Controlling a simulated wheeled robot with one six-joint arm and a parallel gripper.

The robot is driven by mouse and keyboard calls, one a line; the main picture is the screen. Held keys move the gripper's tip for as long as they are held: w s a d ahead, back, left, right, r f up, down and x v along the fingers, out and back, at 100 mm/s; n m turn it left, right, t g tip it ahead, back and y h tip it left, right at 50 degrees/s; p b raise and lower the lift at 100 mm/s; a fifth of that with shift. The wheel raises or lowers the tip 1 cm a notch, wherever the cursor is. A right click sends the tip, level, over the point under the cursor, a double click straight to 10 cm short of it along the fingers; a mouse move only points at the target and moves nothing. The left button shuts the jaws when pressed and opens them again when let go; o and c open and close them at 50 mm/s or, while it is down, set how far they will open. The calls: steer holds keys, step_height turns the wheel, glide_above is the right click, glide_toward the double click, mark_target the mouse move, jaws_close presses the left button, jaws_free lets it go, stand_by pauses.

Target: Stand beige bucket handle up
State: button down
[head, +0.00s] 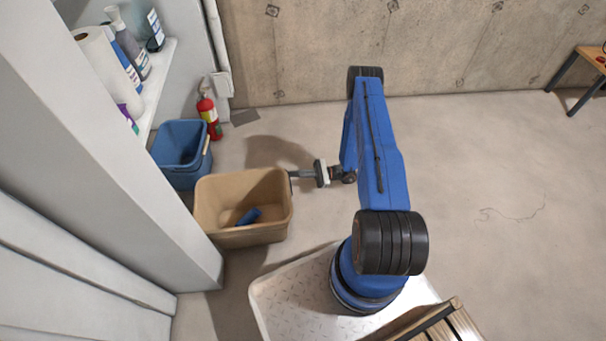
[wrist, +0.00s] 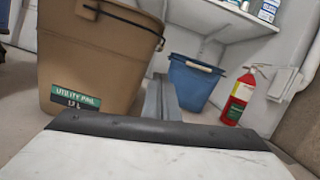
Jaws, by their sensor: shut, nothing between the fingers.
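The beige bucket (head: 215,236) stands upright on the floor left of my arm, with a blue object (head: 250,215) inside. In the wrist view the bucket (wrist: 75,60) has a green utility pail label. Its thin dark handle (wrist: 125,19) lies low along the rim on the side facing me, not raised. My gripper (head: 297,174) is shut and empty, level with the bucket's right side near its back right corner. In the wrist view its grey fingers (wrist: 156,98) point past the bucket's right side. Whether they touch the bucket I cannot tell.
A blue bucket (head: 179,152) and a red fire extinguisher (head: 209,115) stand behind the beige bucket. A white shelf (head: 157,85) with bottles and a grey panel (head: 120,150) close off the left. The floor to the right is open.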

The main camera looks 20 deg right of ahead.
steer(key=a+r, duration=0.4)
steer(key=r, duration=0.1)
steer(key=shift+w+a, duration=0.15)
steer(key=shift+a, duration=0.05)
steer(key=shift+r, duration=0.1)
stand_by(0.4)
